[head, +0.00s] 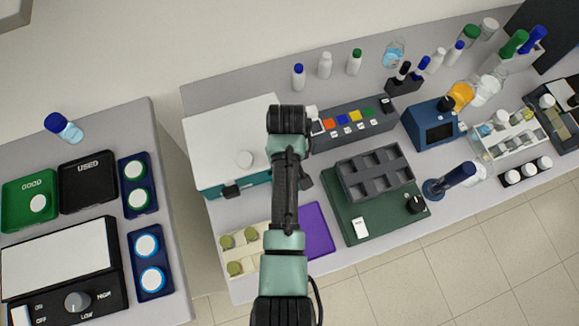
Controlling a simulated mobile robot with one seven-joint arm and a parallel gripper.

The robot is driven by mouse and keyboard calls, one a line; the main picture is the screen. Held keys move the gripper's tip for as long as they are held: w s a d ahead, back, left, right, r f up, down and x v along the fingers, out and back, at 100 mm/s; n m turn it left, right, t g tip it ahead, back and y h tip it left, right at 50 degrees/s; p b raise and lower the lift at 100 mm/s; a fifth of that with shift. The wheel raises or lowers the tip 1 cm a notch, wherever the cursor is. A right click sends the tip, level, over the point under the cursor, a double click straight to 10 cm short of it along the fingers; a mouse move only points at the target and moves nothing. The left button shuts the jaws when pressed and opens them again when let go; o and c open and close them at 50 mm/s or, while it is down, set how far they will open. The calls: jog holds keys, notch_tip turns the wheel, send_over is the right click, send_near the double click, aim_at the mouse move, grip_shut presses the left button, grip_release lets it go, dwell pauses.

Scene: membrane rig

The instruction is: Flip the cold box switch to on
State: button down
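No label in the head view reads as cold box. A black device with a white plate (57,272) at lower left has ON and OFF marks, a pale switch (20,315) cut by the frame's edge, and a LOW/HIGH knob (77,301). The switch's position cannot be told. My gripper's fingers do not show; my arm reaches up the middle.
A purple mat (318,232), a green board (350,234) with a grey rack (374,166), and a panel of coloured squares (353,121) lie near my arm. Bottles stand along the back. Green (28,187) and black (88,195) trays lie left. A gap separates the benches.

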jog(key=shift+f+b, duration=0.65)
jog(key=shift+f, duration=0.3)
dwell(1.0)
jog(key=shift+r, duration=0.1)
notch_tip(320, 180, up, 7)
jog(key=p, duration=0.7)
dwell(0.5)
